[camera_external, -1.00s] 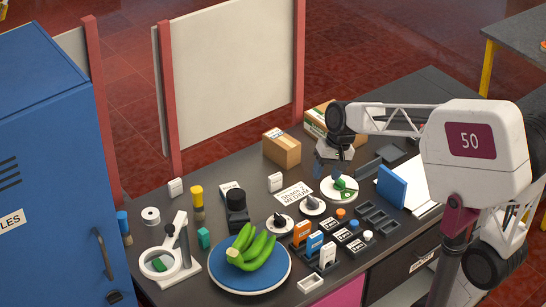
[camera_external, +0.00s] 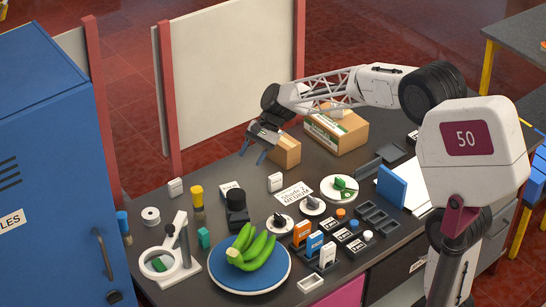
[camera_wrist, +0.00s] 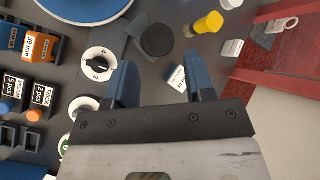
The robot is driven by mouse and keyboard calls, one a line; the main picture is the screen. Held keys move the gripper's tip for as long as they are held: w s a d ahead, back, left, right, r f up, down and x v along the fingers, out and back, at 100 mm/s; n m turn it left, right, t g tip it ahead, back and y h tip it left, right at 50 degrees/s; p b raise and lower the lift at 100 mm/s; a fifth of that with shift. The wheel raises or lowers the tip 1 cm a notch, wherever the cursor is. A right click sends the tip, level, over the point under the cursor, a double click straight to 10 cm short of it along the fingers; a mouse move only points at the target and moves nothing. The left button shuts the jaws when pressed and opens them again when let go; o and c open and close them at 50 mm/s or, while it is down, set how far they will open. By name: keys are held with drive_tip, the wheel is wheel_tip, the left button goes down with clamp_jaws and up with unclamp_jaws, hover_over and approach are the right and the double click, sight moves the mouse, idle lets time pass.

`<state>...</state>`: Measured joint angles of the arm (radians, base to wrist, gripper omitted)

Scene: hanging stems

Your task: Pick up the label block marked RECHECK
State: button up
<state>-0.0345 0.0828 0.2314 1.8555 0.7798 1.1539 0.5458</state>
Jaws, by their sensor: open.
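My gripper (camera_external: 253,155) is open and empty, held above the back of the bench, left of the small cardboard box. In the wrist view its two blue fingers (camera_wrist: 158,60) are spread apart. Small white blocks stand on the bench: one (camera_external: 275,182) in front of the small box, one (camera_external: 229,188) behind the black knob, and one (camera_external: 176,187) further left. In the wrist view a white piece with dark print (camera_wrist: 176,79) lies beside the right finger, which partly hides it. Another white block (camera_wrist: 232,47) is beyond that finger. I cannot read RECHECK on any of them.
A black knob (camera_external: 237,208), a yellow bottle (camera_external: 197,197) and a blue plate (camera_external: 222,277) with green bananas (camera_external: 250,247) stand nearby. The small cardboard box (camera_external: 286,151) is close to my gripper's right. A white panel (camera_external: 228,75) rises behind the bench.

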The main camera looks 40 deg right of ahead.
drive_tip(key=w+a+f+m+y, duration=0.1)
drive_tip(key=w+a+f+m, duration=0.1)
drive_tip(key=w+f, duration=0.35)
drive_tip(key=w+a+f+m+y, duration=0.2)
drive_tip(key=w+a, duration=0.1)
drive_tip(key=w, duration=0.5)
drive_tip(key=m+y, duration=0.2)
drive_tip(key=m, duration=0.1)
approach(179, 179)
drive_tip(key=x, duration=0.4)
drive_tip(key=shift+s+a+f, duration=0.25)
drive_tip(key=shift+f, duration=0.05)
drive_tip(key=shift+a, duration=0.1)
drive_tip(key=shift+x, duration=1.25)
drive_tip(key=shift+w+a, duration=0.1)
drive_tip(key=shift+x, duration=2.5)
drive_tip(key=shift+w+r, duration=0.1)
drive_tip(key=shift+c, duration=0.3)
